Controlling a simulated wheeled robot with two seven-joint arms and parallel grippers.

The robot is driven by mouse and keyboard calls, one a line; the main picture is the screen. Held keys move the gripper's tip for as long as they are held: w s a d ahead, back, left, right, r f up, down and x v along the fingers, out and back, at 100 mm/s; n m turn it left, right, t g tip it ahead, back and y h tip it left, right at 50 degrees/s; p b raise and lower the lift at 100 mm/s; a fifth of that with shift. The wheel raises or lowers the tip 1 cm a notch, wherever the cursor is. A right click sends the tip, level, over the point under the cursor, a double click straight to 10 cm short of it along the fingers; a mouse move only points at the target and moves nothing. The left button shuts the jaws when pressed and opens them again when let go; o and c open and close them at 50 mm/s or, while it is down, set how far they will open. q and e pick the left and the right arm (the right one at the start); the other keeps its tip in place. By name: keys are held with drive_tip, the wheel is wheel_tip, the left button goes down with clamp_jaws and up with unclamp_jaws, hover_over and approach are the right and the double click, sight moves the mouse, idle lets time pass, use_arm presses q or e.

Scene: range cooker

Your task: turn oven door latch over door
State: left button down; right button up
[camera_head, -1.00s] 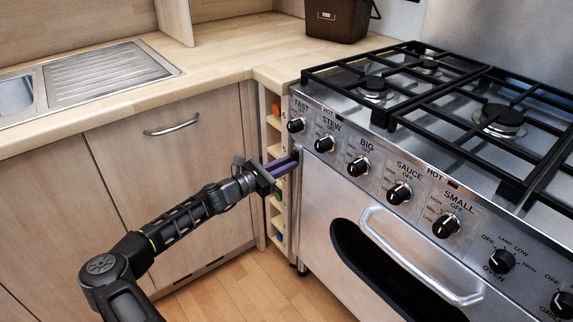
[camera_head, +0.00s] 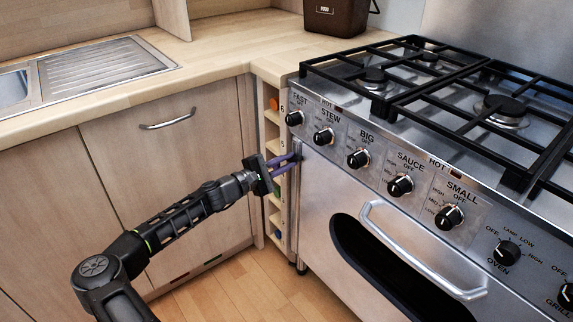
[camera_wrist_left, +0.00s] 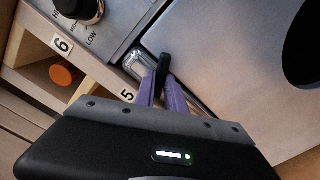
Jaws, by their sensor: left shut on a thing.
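The oven door (camera_head: 323,200) is a steel panel with a dark oval window and a silver bar handle (camera_head: 420,262). The latch (camera_wrist_left: 162,68) shows in the left wrist view as a small black lever near a metal block at the door's upper corner. In the head view it is mostly hidden by the fingers. My left gripper (camera_head: 294,157) has purple fingers at the door's upper left corner. In the left wrist view its fingertips (camera_wrist_left: 163,90) are shut on the black latch. My right gripper is not in view.
A row of black knobs (camera_head: 358,159) runs just above the door, close to the left gripper. A narrow wooden rack (camera_head: 282,200) with numbered slots stands left of the oven. The floor (camera_head: 262,290) in front is clear.

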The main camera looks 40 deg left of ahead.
use_arm(q)
drive_tip(key=shift+d+f+m+b, duration=0.1)
drive_tip(key=shift+f+m+b, duration=0.1)
drive_tip(key=shift+m+b, duration=1.05)
drive_tip(key=shift+f+m+b, duration=0.2)
drive_tip(key=shift+m+b, duration=0.35)
drive_tip(key=shift+m, duration=1.3)
drive_tip(key=c, duration=1.4)
unclamp_jaws()
drive_tip(key=shift+s+r, duration=0.1)
drive_tip(key=shift+s, duration=0.05)
drive_tip(key=p+v, duration=0.1)
drive_tip(key=v, duration=0.6)
drive_tip(key=shift+s, duration=0.3)
